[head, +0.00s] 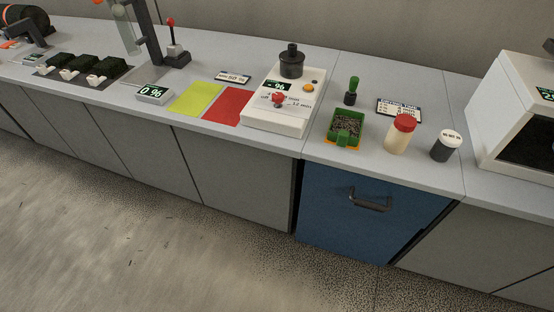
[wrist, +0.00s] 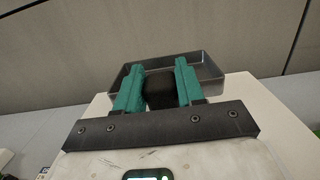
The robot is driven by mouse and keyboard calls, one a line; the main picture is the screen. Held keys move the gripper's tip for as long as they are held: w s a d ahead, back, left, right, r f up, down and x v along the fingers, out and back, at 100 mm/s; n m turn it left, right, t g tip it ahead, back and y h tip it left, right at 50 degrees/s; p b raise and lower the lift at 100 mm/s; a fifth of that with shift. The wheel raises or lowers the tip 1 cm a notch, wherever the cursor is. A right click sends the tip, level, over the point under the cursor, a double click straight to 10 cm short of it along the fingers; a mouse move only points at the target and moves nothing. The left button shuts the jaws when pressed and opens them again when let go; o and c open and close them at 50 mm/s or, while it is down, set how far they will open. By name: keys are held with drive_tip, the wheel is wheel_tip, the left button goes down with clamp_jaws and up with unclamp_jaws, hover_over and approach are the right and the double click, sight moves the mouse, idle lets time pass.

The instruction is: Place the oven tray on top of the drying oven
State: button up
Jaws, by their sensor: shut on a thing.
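The oven tray (wrist: 209,72) is a shallow dark metal pan in the wrist view, at the ends of my teal fingers. My gripper (wrist: 158,70) is shut on the tray's dark block-like handle, which sits between the fingers. The tray looks level and is over or on a pale flat surface (wrist: 262,98), which appears to be the drying oven's top. I cannot tell whether the tray touches it. The drying oven (head: 508,105) is a white box at the right edge of the head view, cut off by the frame, with a dark front window and small display.
A blue drawer front (head: 370,215) is below. A wall (wrist: 60,60) rises behind the tray.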

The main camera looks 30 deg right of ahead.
drive_tip(key=o, duration=1.2)
drive_tip(key=shift+o, duration=0.3)
drive_tip(key=shift+o, duration=1.3)
drive_tip(key=shift+a, duration=0.1)
drive_tip(key=shift+p+v, duration=0.65)
drive_tip(key=shift+v, duration=4.65)
drive_tip(key=shift+s+f, duration=0.1)
drive_tip(key=shift+f, duration=0.05)
